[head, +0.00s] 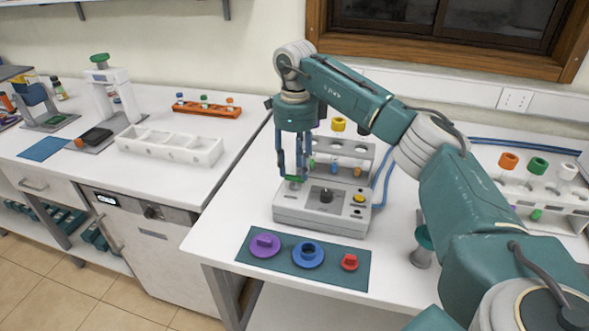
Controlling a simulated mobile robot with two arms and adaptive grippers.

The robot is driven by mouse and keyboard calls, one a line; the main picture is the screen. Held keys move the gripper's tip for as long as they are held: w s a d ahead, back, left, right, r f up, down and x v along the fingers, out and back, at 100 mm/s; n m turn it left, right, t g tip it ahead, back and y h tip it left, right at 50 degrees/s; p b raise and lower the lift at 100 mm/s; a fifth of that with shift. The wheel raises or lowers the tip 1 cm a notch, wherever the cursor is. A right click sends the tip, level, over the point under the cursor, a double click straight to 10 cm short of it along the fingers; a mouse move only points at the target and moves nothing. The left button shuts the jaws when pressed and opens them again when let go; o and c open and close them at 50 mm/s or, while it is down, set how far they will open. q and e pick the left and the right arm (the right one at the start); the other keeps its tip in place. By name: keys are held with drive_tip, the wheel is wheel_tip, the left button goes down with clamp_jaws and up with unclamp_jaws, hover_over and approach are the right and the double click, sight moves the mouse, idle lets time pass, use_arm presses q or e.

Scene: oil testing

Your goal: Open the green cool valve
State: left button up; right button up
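The green cool valve (294,178) is a small green cap on a pale stub at the left rear of the grey test device (320,219). My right gripper (292,176) points straight down over it, with its two teal fingers apart and their tips at the green cap. The fingers partly hide the cap. I cannot tell whether they touch or clamp it. My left gripper is not in view.
A grey rack (345,146) with small coloured vials stands just behind the device. A dark green mat (335,270) with purple, blue and red parts lies in front. A white rack (550,208) stands at right. A gap separates the left bench.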

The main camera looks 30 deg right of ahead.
sight(295, 179)
drive_tip(key=shift+w+f, duration=0.25)
drive_tip(key=shift+f, duration=0.8)
drive_tip(key=shift+s+a+f, duration=0.15)
drive_tip(key=shift+s, duration=0.15)
drive_tip(key=shift+w+f, duration=0.1)
drive_tip(key=shift+w, duration=0.05)
clamp_jaws()
